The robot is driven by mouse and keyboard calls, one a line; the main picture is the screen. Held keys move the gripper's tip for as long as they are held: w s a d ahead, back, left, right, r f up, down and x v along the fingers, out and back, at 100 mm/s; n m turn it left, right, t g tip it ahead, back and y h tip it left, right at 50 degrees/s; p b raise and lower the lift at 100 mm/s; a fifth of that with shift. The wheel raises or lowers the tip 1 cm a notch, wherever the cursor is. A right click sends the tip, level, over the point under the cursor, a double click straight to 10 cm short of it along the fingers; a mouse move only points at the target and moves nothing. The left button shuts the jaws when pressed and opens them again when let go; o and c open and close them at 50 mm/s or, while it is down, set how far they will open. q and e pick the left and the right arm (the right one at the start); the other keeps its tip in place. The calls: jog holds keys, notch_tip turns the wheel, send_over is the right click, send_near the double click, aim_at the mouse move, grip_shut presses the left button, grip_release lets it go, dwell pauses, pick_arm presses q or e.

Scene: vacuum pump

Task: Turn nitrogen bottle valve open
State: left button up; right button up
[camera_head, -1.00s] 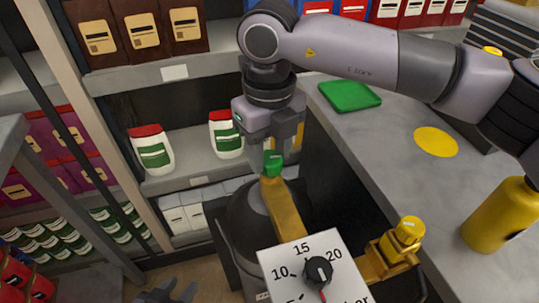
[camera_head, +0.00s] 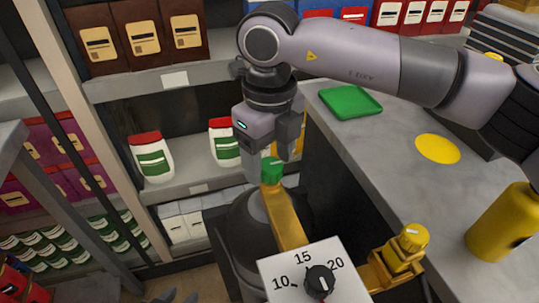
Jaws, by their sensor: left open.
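The dark bottle (camera_head: 235,225) stands upright beside the counter. A green valve knob (camera_head: 272,171) sits at the top, at the far end of a yellow fitting (camera_head: 285,218). My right gripper (camera_head: 270,160), on the arm from the right, points down just over the knob. Its fingers are apart, one left of the knob and one behind it to the right; I cannot tell whether either touches it. My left gripper (camera_head: 178,296) is open and empty at the bottom edge, mostly cut off.
A white dial panel (camera_head: 315,270) with a black knob is in front of the bottle. A yellow valve (camera_head: 402,250) stands to its right. The grey counter (camera_head: 390,165) holds a green tray (camera_head: 350,102) and a yellow cylinder (camera_head: 503,222). Stocked shelves (camera_head: 180,75) stand behind.

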aim_at(269, 164)
jog(key=shift+r, duration=3.55)
